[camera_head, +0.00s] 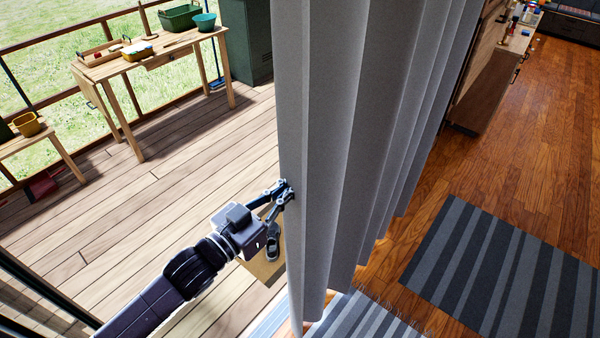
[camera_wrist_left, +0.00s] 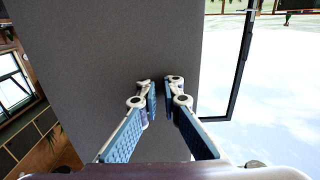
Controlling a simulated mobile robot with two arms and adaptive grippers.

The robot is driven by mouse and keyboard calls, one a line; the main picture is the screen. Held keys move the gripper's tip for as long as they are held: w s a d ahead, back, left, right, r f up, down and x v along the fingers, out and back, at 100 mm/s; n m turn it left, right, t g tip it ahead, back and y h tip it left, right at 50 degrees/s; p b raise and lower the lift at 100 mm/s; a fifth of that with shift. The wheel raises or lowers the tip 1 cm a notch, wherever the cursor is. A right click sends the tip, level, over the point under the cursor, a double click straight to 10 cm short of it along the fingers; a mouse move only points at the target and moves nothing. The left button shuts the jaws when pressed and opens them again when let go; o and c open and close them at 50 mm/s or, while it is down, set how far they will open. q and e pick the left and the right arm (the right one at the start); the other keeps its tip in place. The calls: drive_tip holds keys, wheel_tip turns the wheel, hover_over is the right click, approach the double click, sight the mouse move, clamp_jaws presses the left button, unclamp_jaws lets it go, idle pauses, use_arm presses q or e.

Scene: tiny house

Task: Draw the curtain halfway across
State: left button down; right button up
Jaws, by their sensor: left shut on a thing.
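The grey curtain (camera_head: 350,130) hangs in folds in the middle of the head view, between the wooden deck and the indoor floor. My left gripper (camera_head: 286,190) comes in from the left and is shut on the curtain's near left edge. In the left wrist view the curtain (camera_wrist_left: 110,50) fills the middle, with the two fingertips of my left gripper (camera_wrist_left: 160,84) against it and a narrow gap showing between them. The pinched cloth itself is hard to make out. My right gripper is not in view.
On the deck stand a wooden table (camera_head: 150,58) with green containers and a dark green cabinet (camera_head: 246,40). A smaller table (camera_head: 40,140) is at the far left. Indoors, a striped rug (camera_head: 500,265) lies on the wooden floor near a wooden counter (camera_head: 490,80).

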use_arm(q)
drive_tip(key=shift+s+a, duration=0.15)
drive_tip(key=shift+s, duration=0.05)
drive_tip(key=c, duration=2.1)
unclamp_jaws()
drive_tip(key=v, duration=1.2)
